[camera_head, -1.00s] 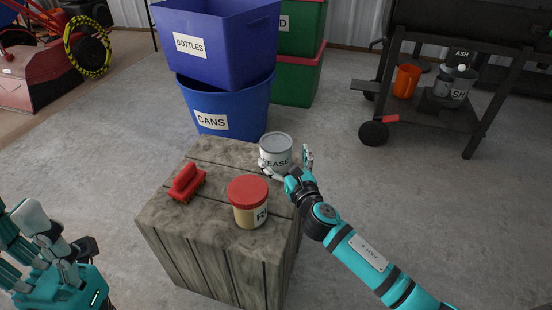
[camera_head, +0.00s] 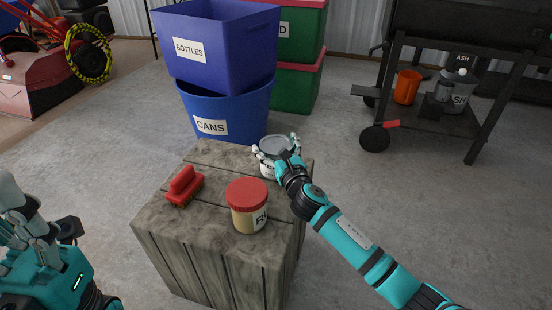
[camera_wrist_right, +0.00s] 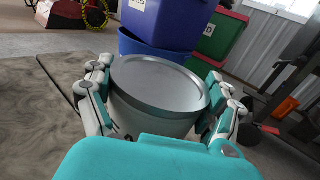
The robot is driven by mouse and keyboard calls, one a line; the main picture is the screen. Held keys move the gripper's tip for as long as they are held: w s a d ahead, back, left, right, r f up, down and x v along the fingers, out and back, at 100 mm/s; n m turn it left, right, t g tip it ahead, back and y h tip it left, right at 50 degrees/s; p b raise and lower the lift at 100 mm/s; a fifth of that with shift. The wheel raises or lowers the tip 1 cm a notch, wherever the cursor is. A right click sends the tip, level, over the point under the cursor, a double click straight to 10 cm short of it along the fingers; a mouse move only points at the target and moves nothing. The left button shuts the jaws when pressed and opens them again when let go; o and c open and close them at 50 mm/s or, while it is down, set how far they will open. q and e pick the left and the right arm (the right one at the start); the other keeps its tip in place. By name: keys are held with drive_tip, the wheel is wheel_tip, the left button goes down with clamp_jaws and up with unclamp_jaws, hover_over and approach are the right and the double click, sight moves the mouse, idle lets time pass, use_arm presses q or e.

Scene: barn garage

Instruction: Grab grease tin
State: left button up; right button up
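The grease tin (camera_head: 277,144) is a pale, round tin with a grey metal lid. It stands upright on the far right part of the wooden crate (camera_head: 190,245). My right gripper (camera_head: 278,147) is at the tin, with fingers on both sides of it. In the right wrist view the tin (camera_wrist_right: 160,90) sits between the fingers, which are very close to its walls; firm contact is not clear. My palm hides the tin's near side and most of its label. My left gripper (camera_head: 28,228) is at the left edge, away from the crate, its fingers apart and empty.
A red-lidded jar (camera_head: 248,207) stands on the crate, nearer than the tin. A red brush (camera_head: 184,186) lies to its left. Blue bins (camera_head: 229,110) stand behind the crate. A black cart (camera_head: 425,125) stands at the back right. The floor between is clear.

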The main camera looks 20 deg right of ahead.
drive_tip(key=c, duration=0.8)
drive_tip(key=shift+c, duration=0.2)
drive_tip(key=shift+r, duration=0.15)
